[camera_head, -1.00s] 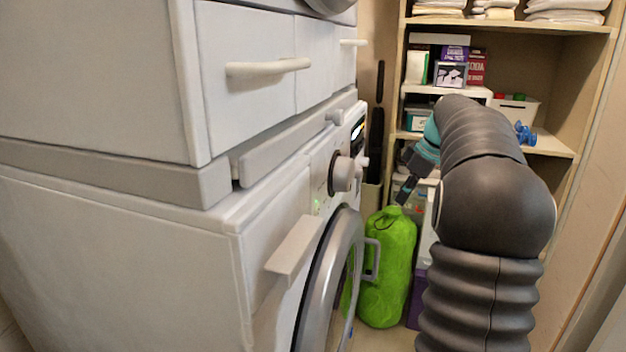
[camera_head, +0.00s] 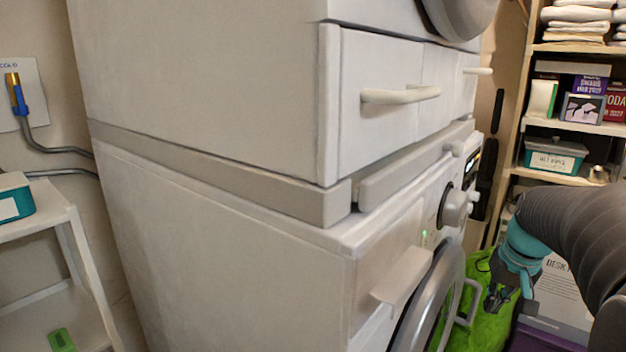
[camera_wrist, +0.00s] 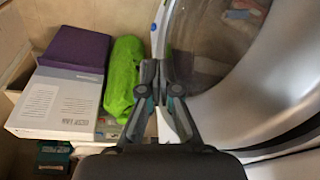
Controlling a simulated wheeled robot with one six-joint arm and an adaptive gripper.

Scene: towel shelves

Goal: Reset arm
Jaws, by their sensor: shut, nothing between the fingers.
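My gripper (camera_head: 500,300) hangs at the lower right of the head view, in front of the green bag and to the right of the washer door. In the wrist view my gripper (camera_wrist: 161,80) has its fingertips together with nothing between them. The fingers are beside the round washer door (camera_wrist: 240,60), which fills the right side there. My dark, ribbed arm enters from the right edge of the head view.
Stacked white machines (camera_head: 250,240) fill the middle of the head view. A green bag (camera_head: 480,335) and a white box (camera_head: 560,290) sit low at right. Shelves (camera_head: 570,180) stand behind. A white stand (camera_head: 75,270) is at left.

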